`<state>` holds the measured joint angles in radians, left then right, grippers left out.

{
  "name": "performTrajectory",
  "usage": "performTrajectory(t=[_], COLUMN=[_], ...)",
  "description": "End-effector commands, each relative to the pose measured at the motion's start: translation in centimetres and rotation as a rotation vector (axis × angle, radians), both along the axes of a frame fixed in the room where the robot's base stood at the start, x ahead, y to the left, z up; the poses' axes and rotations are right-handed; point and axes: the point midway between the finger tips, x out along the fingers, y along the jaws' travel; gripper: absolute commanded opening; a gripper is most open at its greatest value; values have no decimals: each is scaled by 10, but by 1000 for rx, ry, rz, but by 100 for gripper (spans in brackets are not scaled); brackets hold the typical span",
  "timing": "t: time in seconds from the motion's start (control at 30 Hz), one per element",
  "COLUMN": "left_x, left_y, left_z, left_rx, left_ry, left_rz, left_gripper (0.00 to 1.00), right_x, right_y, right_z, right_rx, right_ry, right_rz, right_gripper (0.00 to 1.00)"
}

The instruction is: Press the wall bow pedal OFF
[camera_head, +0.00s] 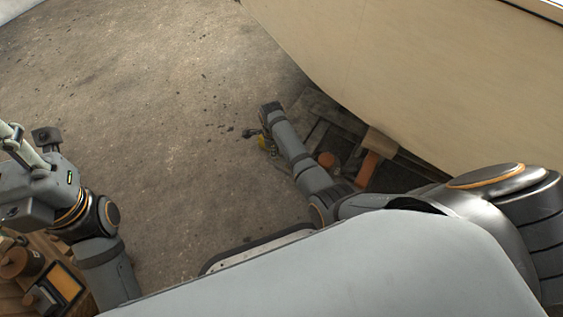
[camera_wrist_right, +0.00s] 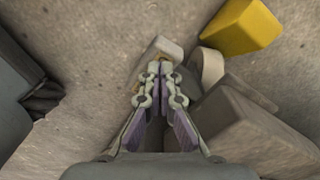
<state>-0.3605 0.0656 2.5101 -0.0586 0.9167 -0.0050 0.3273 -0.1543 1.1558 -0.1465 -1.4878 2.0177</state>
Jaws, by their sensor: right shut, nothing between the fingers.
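My right gripper (camera_head: 250,133) is low near the floor beside the pale hull, at the end of my right arm. In the right wrist view my right gripper (camera_wrist_right: 160,68) is shut and empty, its fingertips together. A small pale grey block (camera_wrist_right: 163,48) lies just beyond the fingertips, partly hidden by them; I cannot tell whether they touch or whether it is the pedal. A yellow block (camera_wrist_right: 241,27) lies up and right of the fingertips.
The pale hull wall (camera_head: 400,70) rises at the right. Boards and an orange-brown block (camera_head: 367,167) lie under it. A large brown-grey block (camera_wrist_right: 250,130) stands right of the gripper in the wrist view. Open concrete floor (camera_head: 150,80) spreads left of the hull.

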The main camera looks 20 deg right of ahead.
Motion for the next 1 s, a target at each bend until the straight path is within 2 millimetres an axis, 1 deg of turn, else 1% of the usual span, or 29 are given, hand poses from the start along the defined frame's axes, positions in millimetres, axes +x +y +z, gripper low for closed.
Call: performTrajectory(t=[1.0], left_x=[0], left_y=[1], left_z=[-9], left_rx=[-9], left_ry=[0], left_rz=[4], left_gripper=[40], right_x=[-1], right_y=[0], right_z=[-17], right_rx=[-1], right_ry=[2], right_rz=[0], right_gripper=[0])
